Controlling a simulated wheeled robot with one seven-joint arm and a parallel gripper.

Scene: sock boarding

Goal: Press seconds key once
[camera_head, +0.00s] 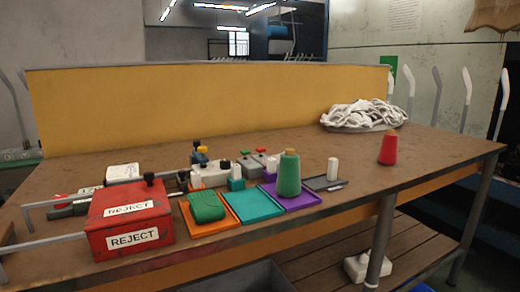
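A cluster of small keys and knobs stands at the back middle of the brown table (350,180). A black knob (225,164), a red-topped key (274,152) and a green-topped key (246,153) show there, with yellow and dark tops (202,150) just left of them. No label on these is readable, so I cannot tell which is the seconds key. My gripper is not in view.
A red REJECT box (128,222) with a black knob stands front left. Orange, teal (250,205) and purple trays hold a green bundle (207,207) and a green cone (289,174). A red cone (388,148) and white sock pile (364,114) are at right.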

